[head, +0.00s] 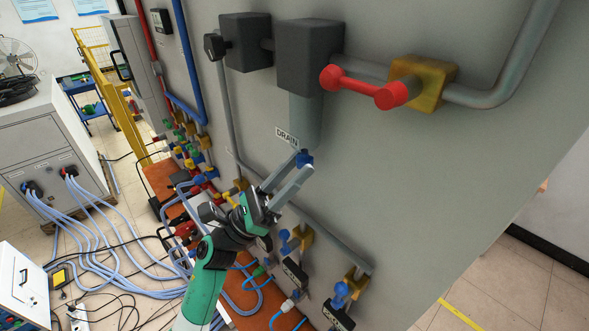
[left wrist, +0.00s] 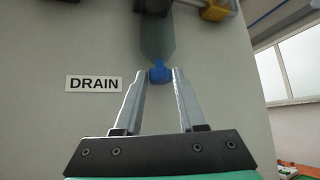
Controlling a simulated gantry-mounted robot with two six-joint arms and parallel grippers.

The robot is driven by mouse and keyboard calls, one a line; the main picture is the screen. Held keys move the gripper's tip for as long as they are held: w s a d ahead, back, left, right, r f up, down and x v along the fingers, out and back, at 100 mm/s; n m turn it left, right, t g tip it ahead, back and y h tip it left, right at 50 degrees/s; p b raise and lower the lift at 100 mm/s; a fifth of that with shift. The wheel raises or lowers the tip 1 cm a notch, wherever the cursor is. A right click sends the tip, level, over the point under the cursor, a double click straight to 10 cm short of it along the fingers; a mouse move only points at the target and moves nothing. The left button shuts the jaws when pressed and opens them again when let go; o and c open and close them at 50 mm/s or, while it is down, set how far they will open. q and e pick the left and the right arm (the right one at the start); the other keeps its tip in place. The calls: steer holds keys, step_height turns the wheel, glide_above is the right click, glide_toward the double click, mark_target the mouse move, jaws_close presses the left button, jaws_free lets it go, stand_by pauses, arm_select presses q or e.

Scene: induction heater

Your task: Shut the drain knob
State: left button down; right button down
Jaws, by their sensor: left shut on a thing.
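The blue drain knob (head: 305,158) sits at the lower end of a grey vertical pipe (head: 305,120), right of the DRAIN label (head: 287,137). In the left wrist view the knob (left wrist: 159,72) shows between my fingertips, below the pipe's end, with the label (left wrist: 93,84) to its left. My left gripper (head: 302,164) reaches up from below and is shut on the knob. Its fingers partly cover the knob in the head view. The knob's exact turn angle is hard to tell. My right gripper is not in view.
A red-handled valve (head: 364,86) with a yellow body (head: 422,82) is above right. Dark boxes (head: 309,55) stand out above the drain pipe. Other blue knobs (head: 340,292) and pipes line the wall below my arm. The grey wall at right is clear.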

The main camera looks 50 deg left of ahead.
arm_select(q)
steer(key=shift+w+a+m+g+h+b, duration=0.15)
steer(key=shift+m+g+h+b, duration=0.85)
steer(key=shift+g+h+b, duration=0.7)
steer(key=shift+a+m+g+h+b, duration=0.1)
steer(key=shift+m+g+h+b, duration=1)
steer(key=shift+h+b, duration=0.65)
steer(key=shift+w+a+m+g+h+b, duration=0.15)
steer(key=shift+m+g+h+b, duration=0.75)
steer(key=shift+g+h+b, duration=0.85)
steer(key=shift+t+h+p, duration=0.25)
steer(key=shift+h+p, duration=0.05)
steer(key=shift+p, duration=0.1)
steer(key=shift+c, duration=2.4)
jaws_free()
